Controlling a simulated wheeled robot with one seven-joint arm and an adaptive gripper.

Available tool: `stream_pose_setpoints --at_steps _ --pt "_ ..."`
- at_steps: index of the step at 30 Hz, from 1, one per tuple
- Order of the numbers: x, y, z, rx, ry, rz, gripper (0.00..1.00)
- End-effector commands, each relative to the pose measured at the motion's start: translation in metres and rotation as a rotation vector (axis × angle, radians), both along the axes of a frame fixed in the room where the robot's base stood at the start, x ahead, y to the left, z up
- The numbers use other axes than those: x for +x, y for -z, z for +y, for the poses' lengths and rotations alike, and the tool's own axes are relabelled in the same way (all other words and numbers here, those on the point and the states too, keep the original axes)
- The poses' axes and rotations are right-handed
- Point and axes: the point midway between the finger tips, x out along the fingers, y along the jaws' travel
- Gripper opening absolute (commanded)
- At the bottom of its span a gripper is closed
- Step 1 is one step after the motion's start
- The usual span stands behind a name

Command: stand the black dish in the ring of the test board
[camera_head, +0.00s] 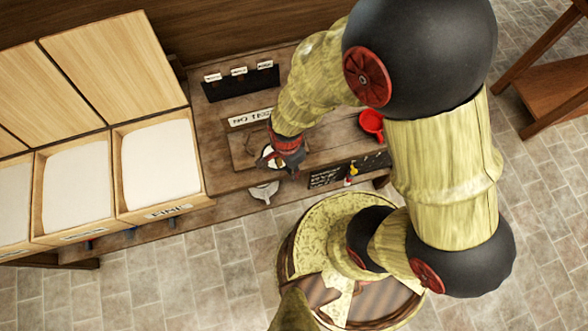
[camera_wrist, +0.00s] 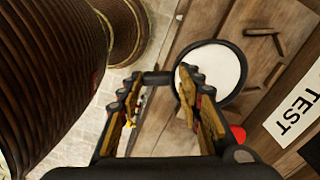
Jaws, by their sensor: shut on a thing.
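The black dish (camera_wrist: 215,72) is round, with a dark rim and white contents filling it. It also shows in the head view (camera_head: 267,153), partly hidden by my gripper. My gripper (camera_wrist: 160,78) is shut on a short black piece at the dish's side, which looks like its handle. Wooden strips (camera_wrist: 273,75) show on the board beside the dish. The ring cannot be made out. I cannot tell whether the dish touches the board.
A white scoop-like thing (camera_head: 263,192) lies at the bench's front edge. A red cup (camera_head: 371,123) stands to the right, near a small dark sign (camera_head: 327,179). A black labelled rack (camera_head: 240,82) stands behind. Bins of white material (camera_head: 160,162) are at left.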

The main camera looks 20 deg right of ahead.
Motion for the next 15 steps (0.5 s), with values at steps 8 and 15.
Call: stream_pose_setpoints --at_steps 8,15 --pt "0.024 0.003 0.009 0.000 0.000 -0.001 0.03" --pt "0.044 0.006 0.017 0.000 0.000 0.000 0.03"
